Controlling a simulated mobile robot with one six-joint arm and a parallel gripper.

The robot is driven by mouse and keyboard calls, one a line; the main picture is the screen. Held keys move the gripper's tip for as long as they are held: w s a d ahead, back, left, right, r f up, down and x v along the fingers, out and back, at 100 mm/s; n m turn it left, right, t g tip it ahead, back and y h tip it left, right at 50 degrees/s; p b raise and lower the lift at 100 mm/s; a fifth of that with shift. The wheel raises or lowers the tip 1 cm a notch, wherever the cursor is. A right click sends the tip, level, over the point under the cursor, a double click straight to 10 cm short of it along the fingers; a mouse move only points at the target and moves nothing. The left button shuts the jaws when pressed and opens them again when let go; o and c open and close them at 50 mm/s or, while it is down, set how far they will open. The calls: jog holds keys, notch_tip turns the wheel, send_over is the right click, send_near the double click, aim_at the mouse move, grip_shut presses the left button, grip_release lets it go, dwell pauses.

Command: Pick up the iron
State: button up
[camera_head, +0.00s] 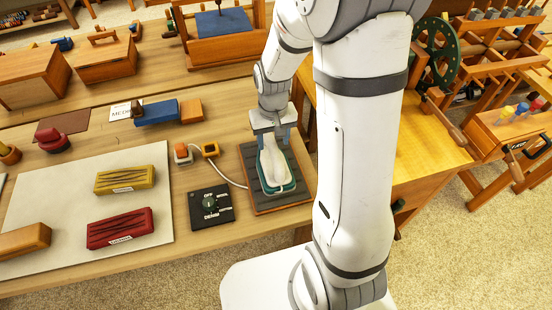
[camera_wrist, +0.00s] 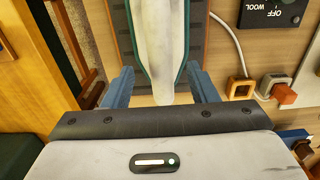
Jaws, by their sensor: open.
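The iron (camera_head: 272,168) is white with a teal edge and rests on a dark pad in a wooden frame (camera_head: 305,192) near the table's right end. It also shows in the wrist view (camera_wrist: 160,40), at top centre. My gripper (camera_head: 270,136) is at the iron's far end in the head view. In the wrist view my gripper (camera_wrist: 160,75) is open, with one blue-grey finger on each side of the iron's near end. I cannot tell whether the fingers touch it. My arm hides part of the scene right of the iron.
A black dial panel (camera_head: 210,206) lies left of the pad. Yellow (camera_head: 125,179) and red (camera_head: 120,228) cases lie on a pale mat.

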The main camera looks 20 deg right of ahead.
aim_at(273, 147)
notch_tip(273, 147, down, 5)
jog(key=shift+s+r+p, duration=0.1)
jog(key=shift+p, duration=0.35)
jog(key=shift+f, duration=0.25)
jog(key=shift+f+b, duration=0.25)
jog(key=shift+b, duration=0.1)
grip_shut()
dwell(0.6)
dwell(0.9)
